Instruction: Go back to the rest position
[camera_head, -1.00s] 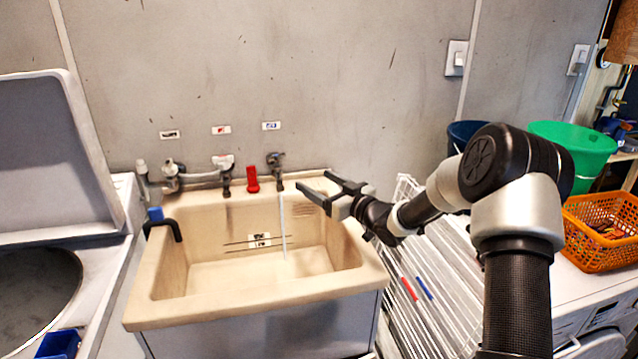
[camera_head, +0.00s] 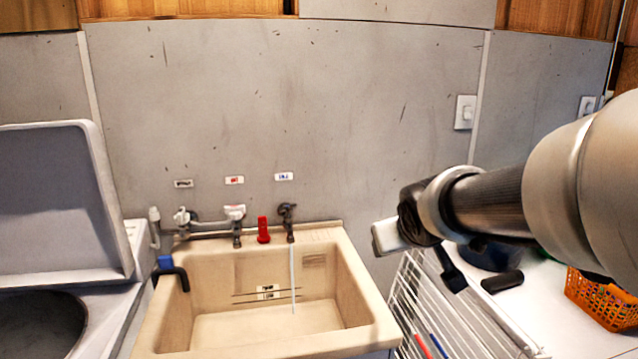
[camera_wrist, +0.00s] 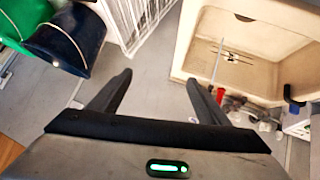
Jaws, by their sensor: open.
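My gripper (camera_wrist: 160,78) is open in the wrist view, with two black fingers apart and nothing between them. In the head view my arm reaches in from the right edge, and the dark fingers point down beside the sink's right side, above the white rack. The beige sink (camera_head: 378,318) stands at lower centre and also shows at upper right in the wrist view (camera_wrist: 184,50). A thin pale stream (camera_head: 293,278) hangs below the right tap (camera_head: 287,212). My gripper is apart from the sink and taps.
A white wire rack (camera_head: 440,310) stands right of the sink. An orange basket (camera_head: 600,300) sits on the white surface at right. A washer with a raised lid (camera_head: 60,200) is at left. A blue bucket (camera_wrist: 68,38) and a green one (camera_wrist: 22,20) show in the wrist view.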

